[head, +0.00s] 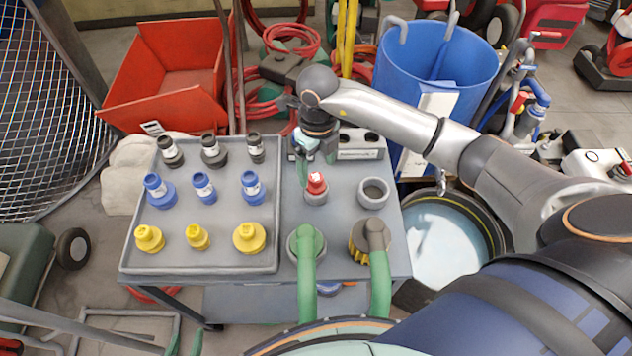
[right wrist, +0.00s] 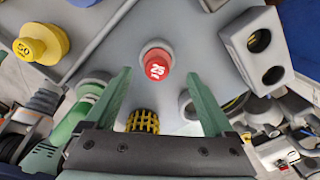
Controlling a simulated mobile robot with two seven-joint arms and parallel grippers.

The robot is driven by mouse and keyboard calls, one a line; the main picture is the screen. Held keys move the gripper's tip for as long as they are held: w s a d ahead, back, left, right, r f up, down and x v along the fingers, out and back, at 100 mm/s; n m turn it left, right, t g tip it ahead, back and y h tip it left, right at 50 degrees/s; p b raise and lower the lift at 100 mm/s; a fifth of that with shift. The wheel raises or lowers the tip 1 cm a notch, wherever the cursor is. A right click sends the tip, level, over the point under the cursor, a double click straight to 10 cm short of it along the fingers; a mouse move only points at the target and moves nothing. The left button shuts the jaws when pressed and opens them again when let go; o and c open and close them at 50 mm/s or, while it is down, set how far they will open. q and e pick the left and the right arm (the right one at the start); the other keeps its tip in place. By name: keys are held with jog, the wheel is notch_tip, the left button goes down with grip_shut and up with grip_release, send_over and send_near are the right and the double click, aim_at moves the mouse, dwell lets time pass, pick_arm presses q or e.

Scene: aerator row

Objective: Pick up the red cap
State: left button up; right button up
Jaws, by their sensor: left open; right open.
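The red cap (head: 316,183) stands upright in a small grey round holder (head: 316,198) on the grey bench, right of the tray. In the right wrist view the red cap (right wrist: 157,66) carries a white "25" on its top. My right gripper (head: 317,165) is open and close above the cap, partly overlapping it in the head view. In the right wrist view the green fingers of my right gripper (right wrist: 157,76) point toward the cap, one on each side, with a gap to it. Nothing is between the fingers. My left gripper is not in view.
A grey tray (head: 128,245) holds black, blue and yellow caps in rows. An empty grey ring holder (head: 373,194) stands right of the red cap. A green hose (head: 306,275) rises in front. A grey block with holes (head: 360,145) is behind. A blue barrel (head: 437,60) stands beyond.

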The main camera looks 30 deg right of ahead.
aim_at(317, 177)
notch_tip(317, 177, down, 4)
jog(key=shift+s+a+f, duration=0.1)
jog(key=shift+s+a, duration=0.05)
jog(key=shift+c, duration=0.3)
grip_shut()
dwell(0.4)
